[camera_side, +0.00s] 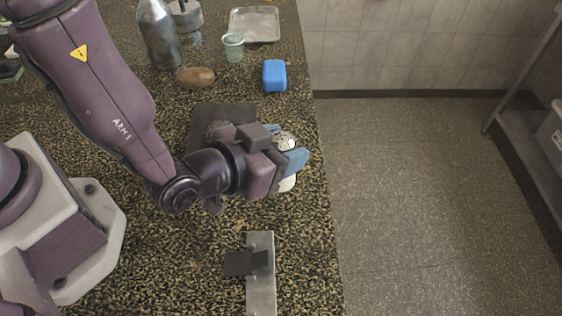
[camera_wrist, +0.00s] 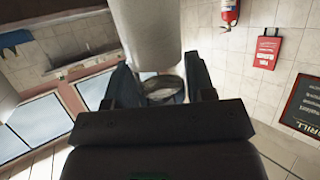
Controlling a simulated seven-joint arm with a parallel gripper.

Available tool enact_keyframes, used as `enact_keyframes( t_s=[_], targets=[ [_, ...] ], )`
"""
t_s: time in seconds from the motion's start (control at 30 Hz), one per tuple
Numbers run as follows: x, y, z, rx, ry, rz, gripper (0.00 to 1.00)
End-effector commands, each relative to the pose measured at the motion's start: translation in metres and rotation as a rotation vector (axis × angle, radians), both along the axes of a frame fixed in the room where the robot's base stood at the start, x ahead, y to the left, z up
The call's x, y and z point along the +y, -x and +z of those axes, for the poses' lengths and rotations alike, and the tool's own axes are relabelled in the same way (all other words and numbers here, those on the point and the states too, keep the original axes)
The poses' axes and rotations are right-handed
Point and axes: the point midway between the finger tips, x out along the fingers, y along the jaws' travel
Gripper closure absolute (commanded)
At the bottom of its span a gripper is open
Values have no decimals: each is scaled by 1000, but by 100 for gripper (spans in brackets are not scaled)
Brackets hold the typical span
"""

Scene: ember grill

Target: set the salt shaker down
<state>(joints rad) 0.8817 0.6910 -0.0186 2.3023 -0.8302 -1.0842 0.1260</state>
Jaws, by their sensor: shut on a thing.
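The salt shaker (camera_side: 287,183) has a white body and a grey metal cap with holes. In the side view my gripper (camera_side: 292,161) is shut around its middle with blue fingers, near the counter's right edge. The cap shows above the fingers and the white base below, so it looks roughly upright. In the wrist view the white body of the shaker (camera_wrist: 152,32) and its metal rim sit between the two fingers of my gripper (camera_wrist: 163,82). I cannot tell how far its base is from the counter.
The speckled counter (camera_side: 300,235) ends at the right above the floor. A dark square plate (camera_side: 235,110) lies behind my gripper. A blue box (camera_side: 274,76), brown lump (camera_side: 196,78), green cup (camera_side: 233,47), metal bottle (camera_side: 160,38) and tray (camera_side: 255,24) stand farther back. A metal strip (camera_side: 261,292) lies in front.

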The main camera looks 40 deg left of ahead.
Motion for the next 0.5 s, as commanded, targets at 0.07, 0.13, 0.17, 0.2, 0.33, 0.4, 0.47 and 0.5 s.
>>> enact_keyframes(
  t_s=[0.07,0.13,0.17,0.2,0.33,0.4,0.47,0.5],
  targets=[
    [0,0,9,-3,2,1,81],
    [0,0,13,-2,1,0,81],
    [0,0,14,-1,1,0,81],
    [0,0,15,-1,0,0,81],
    [0,0,21,-2,1,0,81],
    [0,0,30,-5,4,0,81],
    [0,0,43,-6,7,1,81],
    [-1,0,53,-7,9,0,81]
  ],
)
